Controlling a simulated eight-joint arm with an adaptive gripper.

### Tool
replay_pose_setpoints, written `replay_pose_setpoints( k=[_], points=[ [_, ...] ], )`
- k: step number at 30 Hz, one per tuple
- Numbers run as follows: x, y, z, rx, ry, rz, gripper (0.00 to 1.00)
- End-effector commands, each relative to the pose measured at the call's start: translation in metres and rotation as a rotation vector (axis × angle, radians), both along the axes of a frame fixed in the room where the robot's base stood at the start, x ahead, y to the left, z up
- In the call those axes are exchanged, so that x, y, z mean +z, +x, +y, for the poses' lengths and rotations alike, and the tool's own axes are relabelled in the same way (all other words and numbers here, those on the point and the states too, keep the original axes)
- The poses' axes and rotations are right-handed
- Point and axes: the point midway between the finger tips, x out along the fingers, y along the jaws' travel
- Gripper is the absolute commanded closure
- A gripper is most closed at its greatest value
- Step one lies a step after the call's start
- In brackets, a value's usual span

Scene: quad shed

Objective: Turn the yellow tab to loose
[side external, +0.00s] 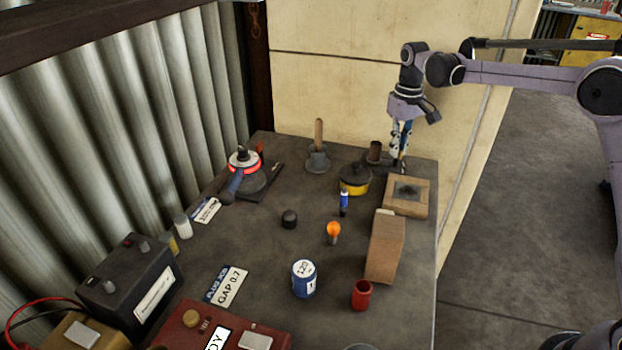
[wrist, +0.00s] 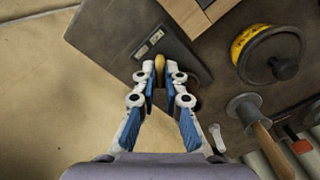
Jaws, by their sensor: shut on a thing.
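The yellow tab (wrist: 159,66) shows in the wrist view as a small rounded yellow end between my fingertips, beside a dark flat plate (wrist: 128,35) with a small label (wrist: 149,43). The label's writing is too small to read. My gripper (wrist: 160,78) is shut on the tab, one finger on each side. The fingers hide the tab's lower part, so which way it points is hard to tell. In the side view my gripper (side external: 399,158) reaches down at the bench's far right corner, and the tab is hidden there.
A wooden box with a dark top (side external: 407,196), a yellow and black tin (side external: 354,181), a brown cylinder (side external: 375,151) and a wooden-handled tool (side external: 318,158) stand close to my gripper. A pale wall (side external: 340,75) rises behind.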

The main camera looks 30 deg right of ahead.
Motion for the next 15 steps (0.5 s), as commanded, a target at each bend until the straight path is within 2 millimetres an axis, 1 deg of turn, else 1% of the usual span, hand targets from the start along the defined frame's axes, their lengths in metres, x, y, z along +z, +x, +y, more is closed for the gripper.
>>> replay_pose_setpoints(
  k=[6,15],
  points=[
    [0.0003,0.0000,-0.0001,0.206,0.000,0.000,1.00],
    [0.0003,0.0000,-0.0001,0.458,0.000,0.000,1.00]
  ],
)
